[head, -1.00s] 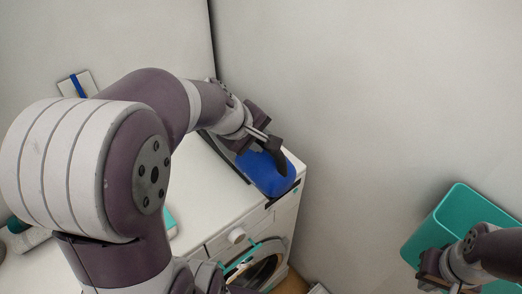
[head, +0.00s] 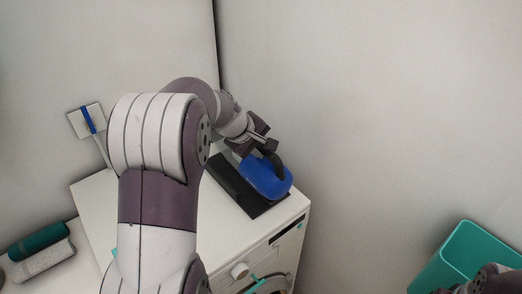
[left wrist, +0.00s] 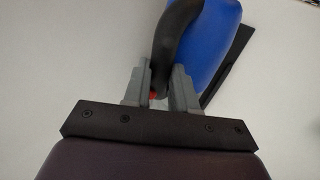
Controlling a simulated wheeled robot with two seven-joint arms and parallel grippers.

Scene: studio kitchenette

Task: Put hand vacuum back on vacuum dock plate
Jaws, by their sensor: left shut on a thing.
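The hand vacuum (head: 266,178) has a blue body and a black handle. It is over the black vacuum dock plate (head: 229,181) on the white washing machine top; whether it touches the plate I cannot tell. My left gripper (head: 262,144) is shut on the vacuum's black handle. In the left wrist view the gripper (left wrist: 160,90) has its grey fingers on either side of the handle, with the blue body (left wrist: 208,38) beyond and a dark edge of the plate (left wrist: 232,62) beside it. My right gripper (head: 440,291) is barely in view at the bottom right, its jaws not readable.
The white washing machine top (head: 150,215) has clear room around the plate. Rolled towels (head: 42,258) lie at the lower left. A blue-striped white item (head: 88,121) is at the back wall. A teal bin (head: 470,250) stands at the right.

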